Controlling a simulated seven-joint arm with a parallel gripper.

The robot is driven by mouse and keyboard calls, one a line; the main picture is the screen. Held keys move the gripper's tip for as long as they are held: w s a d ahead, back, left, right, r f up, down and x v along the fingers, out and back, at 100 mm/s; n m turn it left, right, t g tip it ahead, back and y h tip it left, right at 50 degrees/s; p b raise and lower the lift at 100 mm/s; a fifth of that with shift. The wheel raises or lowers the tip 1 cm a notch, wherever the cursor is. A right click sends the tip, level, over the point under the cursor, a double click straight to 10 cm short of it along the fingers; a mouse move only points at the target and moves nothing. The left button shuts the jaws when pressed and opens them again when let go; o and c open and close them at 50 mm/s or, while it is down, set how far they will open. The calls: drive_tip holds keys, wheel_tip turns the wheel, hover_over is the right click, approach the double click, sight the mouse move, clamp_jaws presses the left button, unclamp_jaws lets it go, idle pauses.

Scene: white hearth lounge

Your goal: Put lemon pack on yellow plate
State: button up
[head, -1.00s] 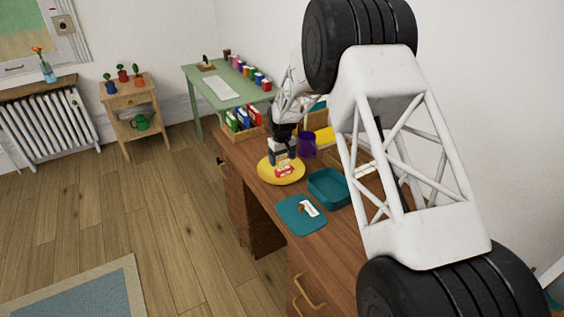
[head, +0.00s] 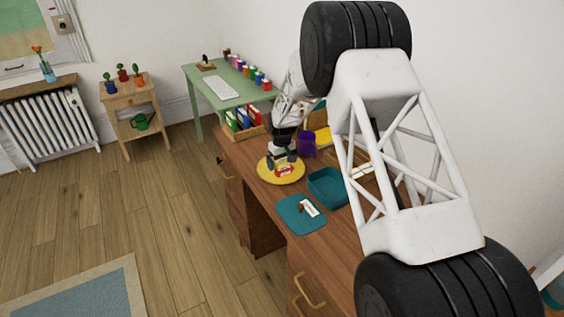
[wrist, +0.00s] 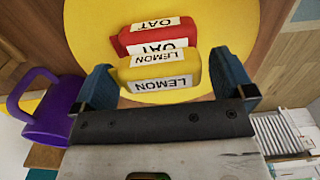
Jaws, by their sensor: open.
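The lemon pack (wrist: 158,73), yellow with white LEMON labels, lies over the yellow plate (wrist: 90,25) in the wrist view. It lies between the two blue fingers of my gripper (wrist: 166,84), with a visible gap on the right side; the left finger is close to its end. My gripper is open. In the head view, my gripper (head: 283,158) is low over the yellow plate (head: 268,175) on the wooden desk. Whether the lemon pack rests flat on the plate is hard to tell.
A red OAT pack (wrist: 123,42) lies on the plate right beside the lemon pack. A purple mug (wrist: 45,108) stands close to the plate. A teal bin (head: 327,187) and a teal mat (head: 293,219) are on the desk nearer the camera.

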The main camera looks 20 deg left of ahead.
sight(283, 161)
drive_tip(key=shift+r, duration=0.2)
wheel_tip(283, 161, up, 12)
idle(0.6)
idle(0.8)
drive_tip(key=s+d+r+m+t, duration=0.1)
drive_tip(key=s+d+r+m, duration=0.1)
drive_tip(key=s+d+r, duration=1)
drive_tip(key=s+d+r+m, duration=0.2)
drive_tip(key=s+d+r, duration=0.7)
drive_tip(key=d, duration=0.6)
drive_tip(key=s+d+m, duration=0.1)
drive_tip(key=s+d, duration=0.4)
drive_tip(key=s, duration=0.6)
drive_tip(key=s+d+m+t, duration=0.1)
drive_tip(key=s+d, duration=0.4)
drive_tip(key=s, duration=0.6)
drive_tip(key=s+d+m, duration=0.3)
drive_tip(key=s+d, duration=0.2)
drive_tip(key=s, duration=0.7)
drive_tip(key=shift+d+t, duration=0.3)
drive_tip(key=shift+d, duration=0.05)
